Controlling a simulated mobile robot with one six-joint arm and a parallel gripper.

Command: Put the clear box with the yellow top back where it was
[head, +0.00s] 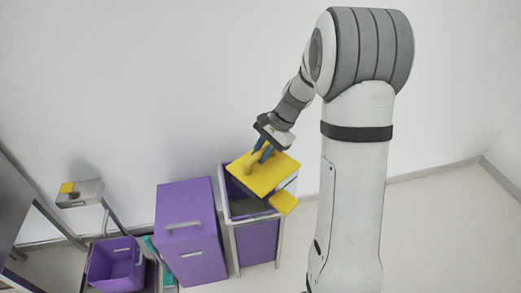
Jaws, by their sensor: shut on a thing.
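The box's flat yellow top (268,174) shows in the head view, tilted, over the open mouth of a purple bin. Pale edges below its right side may be the clear walls, but most of the box is hidden under the top. My gripper (259,157) comes down from above, its fingers shut at the raised handle on the yellow top. The handle is partly hidden by the fingers. I cannot tell whether the box touches the bin.
The open purple bin (257,243) stands in a grey frame, with a small yellow piece (285,203) at its right. A closed purple bin (187,203) stands left of it. Further left are a low purple bin (114,273) and a grey stand (88,193). Floor at right is clear.

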